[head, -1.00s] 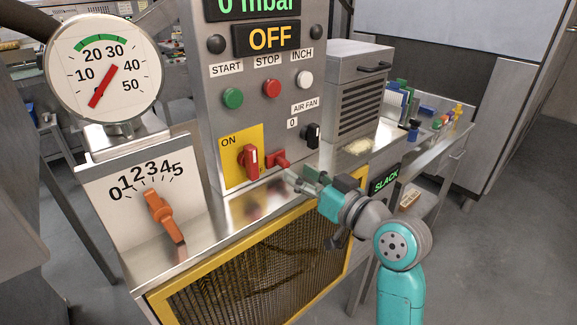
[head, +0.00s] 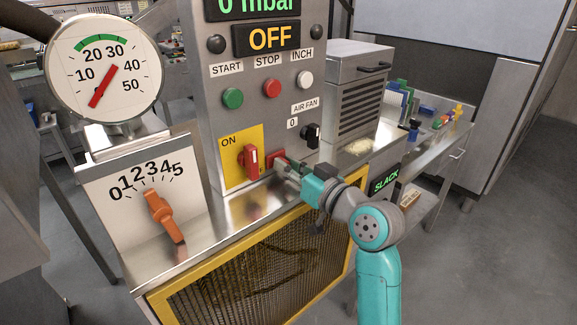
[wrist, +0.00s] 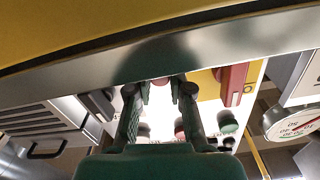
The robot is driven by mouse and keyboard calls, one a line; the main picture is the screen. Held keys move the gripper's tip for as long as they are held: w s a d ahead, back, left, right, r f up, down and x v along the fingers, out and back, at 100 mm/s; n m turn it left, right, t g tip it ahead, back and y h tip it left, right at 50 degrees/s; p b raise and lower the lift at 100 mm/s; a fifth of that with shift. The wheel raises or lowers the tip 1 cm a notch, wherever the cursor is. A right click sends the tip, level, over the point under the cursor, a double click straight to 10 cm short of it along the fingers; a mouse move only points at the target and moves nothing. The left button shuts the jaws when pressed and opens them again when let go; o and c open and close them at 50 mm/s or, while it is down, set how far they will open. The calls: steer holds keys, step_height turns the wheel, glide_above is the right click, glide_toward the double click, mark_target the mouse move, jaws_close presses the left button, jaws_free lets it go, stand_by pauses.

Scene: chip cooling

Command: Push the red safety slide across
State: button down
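The red safety slide (head: 275,157) is a small red piece low on the grey control panel, just right of the red rotary switch (head: 250,160) on its yellow ON plate (head: 229,151). My gripper (head: 283,166) is right in front of the slide and partly covers it. In the wrist view the two fingers of my gripper (wrist: 157,88) stand apart, and a bit of the red slide (wrist: 160,81) shows between their tips. I cannot tell whether the fingers touch it. The red switch handle (wrist: 232,84) shows beside the fingers there.
The black air fan knob (head: 311,136) is close above my gripper's right side. The steel ledge (head: 225,211) and yellow-framed mesh guard (head: 262,270) lie below. An orange dial lever (head: 165,215) is at left. The display (head: 268,39) reads OFF.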

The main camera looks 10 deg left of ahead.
steer(key=shift+s, duration=0.1)
steer(key=shift+s+a, duration=1.1)
steer(key=shift+s, duration=0.25)
steer(key=c, duration=1.1)
jaws_free()
steer(key=shift+o, duration=0.2)
